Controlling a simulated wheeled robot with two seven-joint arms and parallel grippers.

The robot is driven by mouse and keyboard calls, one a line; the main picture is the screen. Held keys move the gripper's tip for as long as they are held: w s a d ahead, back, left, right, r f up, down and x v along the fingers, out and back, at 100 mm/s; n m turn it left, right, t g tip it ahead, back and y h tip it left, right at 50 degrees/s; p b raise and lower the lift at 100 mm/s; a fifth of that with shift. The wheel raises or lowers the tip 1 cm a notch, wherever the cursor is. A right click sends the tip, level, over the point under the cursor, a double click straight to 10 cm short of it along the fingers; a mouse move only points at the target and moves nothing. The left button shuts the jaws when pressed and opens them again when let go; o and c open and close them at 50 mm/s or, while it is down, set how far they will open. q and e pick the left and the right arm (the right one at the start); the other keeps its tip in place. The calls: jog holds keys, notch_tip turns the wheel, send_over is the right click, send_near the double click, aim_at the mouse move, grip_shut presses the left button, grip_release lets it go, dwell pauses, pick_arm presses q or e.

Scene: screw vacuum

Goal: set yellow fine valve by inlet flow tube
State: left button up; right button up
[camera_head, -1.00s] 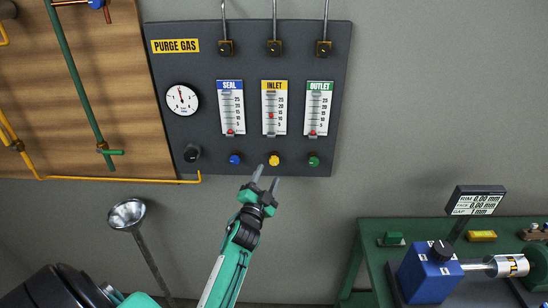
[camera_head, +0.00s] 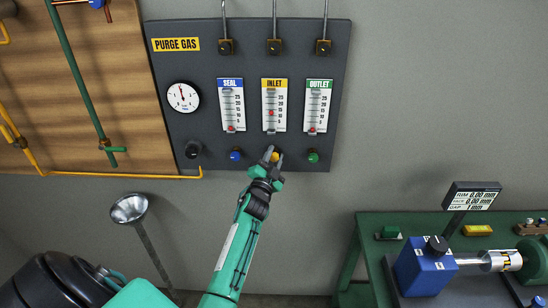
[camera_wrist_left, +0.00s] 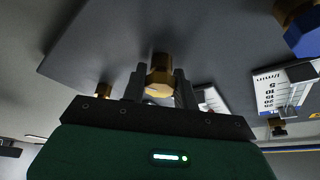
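The yellow fine valve (camera_head: 274,156) is a small knob low on the dark purge gas panel, below the inlet flow tube (camera_head: 275,107). The inlet tube's red float stands near the middle of its scale. My left gripper (camera_head: 273,161) is at the yellow valve, one finger on each side and partly covering it. In the left wrist view, the brass-yellow knob (camera_wrist_left: 160,72) stands between the open fingers (camera_wrist_left: 160,88); firm contact cannot be made out. My right gripper is not in view.
A blue knob (camera_head: 235,155) and a green knob (camera_head: 313,156) flank the yellow valve closely. The seal tube (camera_head: 231,106) and outlet tube (camera_head: 318,107) show low floats. A black knob (camera_head: 193,150) and yellow pipe (camera_head: 120,175) lie left. A green bench (camera_head: 375,250) stands at right.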

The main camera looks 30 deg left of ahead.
pick_arm(q)
jog(key=c, duration=0.3)
jog(key=shift+f+b, duration=0.15)
jog(key=shift+b, duration=0.35)
jog(key=shift+n+y+b, duration=0.4)
jog(key=shift+n+b, duration=0.15)
jog(key=shift+n, duration=0.15)
jog(key=shift+r, duration=0.2)
jog(key=o, duration=1)
jog(key=shift+c, duration=0.2)
